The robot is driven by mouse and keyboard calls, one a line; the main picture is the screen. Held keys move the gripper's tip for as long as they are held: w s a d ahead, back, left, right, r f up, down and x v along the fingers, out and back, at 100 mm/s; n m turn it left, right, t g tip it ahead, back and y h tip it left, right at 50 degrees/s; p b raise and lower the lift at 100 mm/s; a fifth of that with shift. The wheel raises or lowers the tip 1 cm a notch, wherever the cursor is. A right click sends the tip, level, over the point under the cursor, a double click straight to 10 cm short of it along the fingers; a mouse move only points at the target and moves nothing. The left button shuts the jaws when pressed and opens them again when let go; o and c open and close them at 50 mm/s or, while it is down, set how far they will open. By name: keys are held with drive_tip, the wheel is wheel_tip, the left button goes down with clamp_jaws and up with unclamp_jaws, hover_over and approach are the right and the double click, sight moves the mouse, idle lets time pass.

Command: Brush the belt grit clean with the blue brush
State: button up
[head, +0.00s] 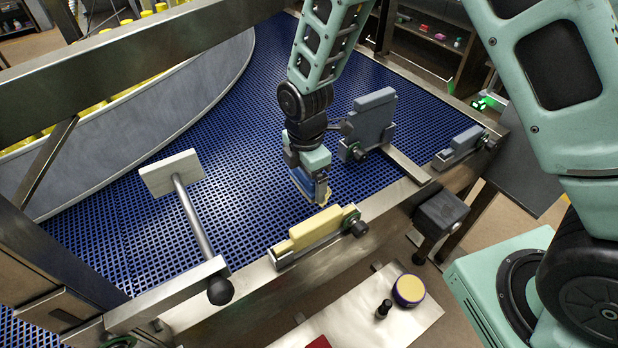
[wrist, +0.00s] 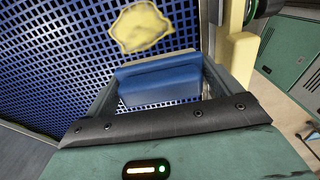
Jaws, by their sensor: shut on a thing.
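The blue brush (wrist: 160,82) is between the two fingers of my gripper (wrist: 162,92), which is shut on it. In the head view my gripper (head: 318,178) is low over the blue mesh belt (head: 245,120), close to the near rail, with part of the blue brush (head: 302,180) showing. A yellowish patch of grit (wrist: 138,27) lies on the belt just beyond the brush in the wrist view. In the head view a tan bit shows at the gripper's tip; I cannot tell whether it is grit or bristles. The brush's underside is hidden.
A yellow block (head: 315,229) sits in a holder on the near rail (head: 385,210), right beside my gripper. A grey block (head: 374,118) stands behind it. A pale paddle on a rod (head: 172,173) reaches over the belt at left. A curved grey wall (head: 130,125) bounds the far side.

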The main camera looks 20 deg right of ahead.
drive_tip(key=shift+r+p, duration=0.55)
drive_tip(key=shift+r, duration=0.6)
